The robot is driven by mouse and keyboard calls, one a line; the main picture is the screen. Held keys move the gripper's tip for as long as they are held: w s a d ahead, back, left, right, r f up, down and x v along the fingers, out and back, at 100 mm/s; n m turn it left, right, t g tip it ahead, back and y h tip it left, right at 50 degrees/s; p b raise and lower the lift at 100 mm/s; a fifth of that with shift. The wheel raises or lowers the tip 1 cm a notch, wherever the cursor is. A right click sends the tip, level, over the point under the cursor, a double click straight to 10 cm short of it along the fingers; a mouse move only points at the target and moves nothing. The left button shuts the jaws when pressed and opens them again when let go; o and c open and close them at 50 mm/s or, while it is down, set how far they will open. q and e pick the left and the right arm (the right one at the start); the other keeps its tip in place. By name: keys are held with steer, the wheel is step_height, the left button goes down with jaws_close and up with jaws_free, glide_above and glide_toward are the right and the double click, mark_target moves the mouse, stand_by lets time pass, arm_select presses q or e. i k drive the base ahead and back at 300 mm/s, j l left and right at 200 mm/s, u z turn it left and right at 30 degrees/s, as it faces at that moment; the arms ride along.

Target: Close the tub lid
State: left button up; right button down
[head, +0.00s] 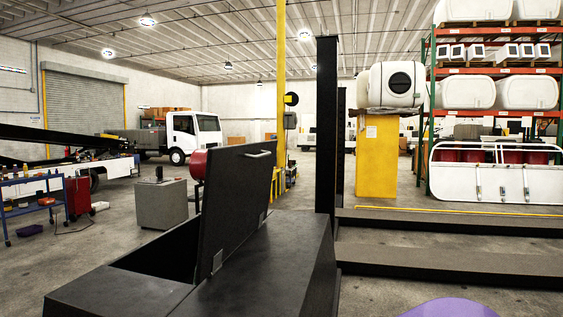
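The black tub (120,293) stands low in the foreground of the head view, left of centre. Its black lid (235,190) is raised, standing nearly upright on hinges along the right side of the opening and leaning a little to the right. A light metal handle (262,154) sits near the lid's top edge. The dark opening shows to the left of the lid, and its inside is too dark to make out. Neither of my grippers is in view.
A dark upright post (327,130) rises just behind the tub. Dark steps (440,255) extend to the right. A grey box (161,204) and a blue tool cart (32,200) stand further back left. A purple rounded thing (450,308) shows at the bottom right edge.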

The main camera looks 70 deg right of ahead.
mark_target(238, 178)
steer(key=k+l, duration=0.1)
steer(key=l, duration=0.35)
steer(key=k+l, duration=0.1)
steer(key=l, duration=0.35)
steer(key=k+l, duration=0.1)
steer(key=l, duration=0.35)
steer(key=k+l, duration=0.1)
steer(key=l, duration=0.35)
steer(key=k+l, duration=0.1)
steer(key=l, duration=0.4)
steer(key=k+l, duration=0.1)
steer(key=l, duration=0.35)
steer(key=k+l, duration=0.15)
steer(key=l, duration=0.3)
